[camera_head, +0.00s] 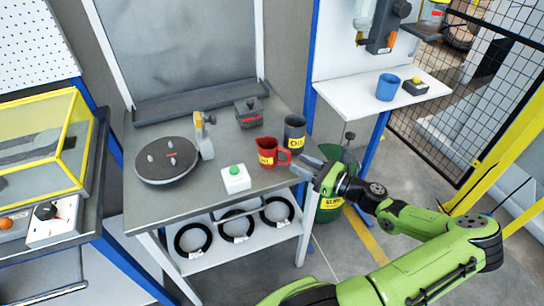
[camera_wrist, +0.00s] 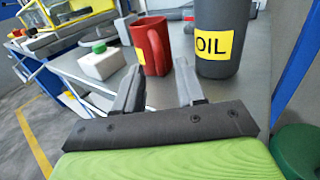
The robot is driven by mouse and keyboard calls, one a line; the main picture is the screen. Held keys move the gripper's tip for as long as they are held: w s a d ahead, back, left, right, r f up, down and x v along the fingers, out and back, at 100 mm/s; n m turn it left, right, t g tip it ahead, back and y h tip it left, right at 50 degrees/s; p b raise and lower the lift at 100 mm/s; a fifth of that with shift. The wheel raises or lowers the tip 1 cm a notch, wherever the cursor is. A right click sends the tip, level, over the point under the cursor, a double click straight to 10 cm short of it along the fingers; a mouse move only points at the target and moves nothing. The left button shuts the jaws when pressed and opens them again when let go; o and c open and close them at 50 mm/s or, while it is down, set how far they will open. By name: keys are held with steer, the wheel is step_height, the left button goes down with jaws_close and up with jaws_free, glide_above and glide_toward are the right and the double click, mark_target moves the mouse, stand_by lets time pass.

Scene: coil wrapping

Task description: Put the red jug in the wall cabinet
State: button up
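The red jug (camera_head: 268,153) stands upright near the right edge of the grey workbench, with a yellow label and its handle to the right. In the wrist view the red jug (camera_wrist: 151,46) stands just beyond the fingertips, behind the left finger. My gripper (camera_head: 306,168) is at the bench's right edge, to the right of the jug and apart from it. In the wrist view my gripper (camera_wrist: 160,75) has its fingers spread with nothing between them. I cannot make out a wall cabinet in either view.
A grey OIL container (camera_head: 295,130) stands close behind and right of the jug. A white box with a green button (camera_head: 235,179) is in front left. A round dark turntable (camera_head: 166,162) is further left. A green bin (camera_head: 330,205) stands on the floor below my gripper.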

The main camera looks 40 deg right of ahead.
mark_target(289, 158)
steer(key=b+x, duration=0.1)
steer(key=x, duration=0.4)
steer(key=shift+w+a, duration=0.1)
jaws_close()
